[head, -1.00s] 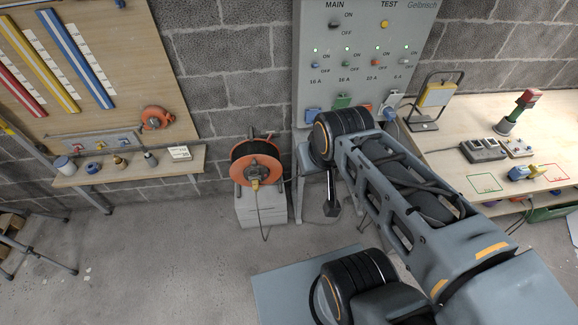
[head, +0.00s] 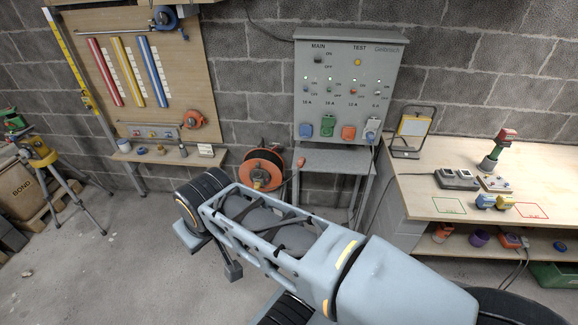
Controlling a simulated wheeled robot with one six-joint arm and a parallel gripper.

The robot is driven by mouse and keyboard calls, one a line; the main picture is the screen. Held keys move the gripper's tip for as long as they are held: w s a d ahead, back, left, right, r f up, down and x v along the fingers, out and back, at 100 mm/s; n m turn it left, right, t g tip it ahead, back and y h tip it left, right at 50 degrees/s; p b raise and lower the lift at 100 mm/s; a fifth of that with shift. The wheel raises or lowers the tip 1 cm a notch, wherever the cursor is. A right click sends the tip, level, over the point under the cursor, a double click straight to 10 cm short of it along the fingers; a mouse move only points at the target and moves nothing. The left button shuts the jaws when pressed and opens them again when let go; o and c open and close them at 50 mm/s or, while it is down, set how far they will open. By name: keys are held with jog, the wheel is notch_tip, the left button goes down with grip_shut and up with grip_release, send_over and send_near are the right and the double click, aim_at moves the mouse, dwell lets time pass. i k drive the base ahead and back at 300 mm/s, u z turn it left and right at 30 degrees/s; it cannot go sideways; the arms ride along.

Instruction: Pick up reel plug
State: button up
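The cable reel (head: 275,159), orange and black, stands by the wall left of the grey panel's table. Its lower part is hidden behind my arm. A yellowish patch on its front (head: 260,184) may be its plug, but it is too small to be sure. A small red-orange connector (head: 301,162) shows at the left edge of the grey table; I cannot tell whether it belongs to the reel. My arm reaches across the front to the left. A dark end piece of my gripper (head: 232,271) shows below the forearm; its fingers cannot be made out.
The grey panel (head: 348,85) has blue, green and orange sockets in a row, and a plug in the right one. A wooden workbench (head: 410,185) stands right, with a lamp and tools. A tripod (head: 45,160) stands far left.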

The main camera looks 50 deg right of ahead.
aim_at(301, 161)
jog(key=u, duration=0.1)
jog(key=i, duration=1.05)
jog(key=z, duration=0.4)
jog(key=i, duration=0.75)
jog(key=z, duration=1.3)
jog(key=i, duration=0.55)
jog(key=z, duration=0.65)
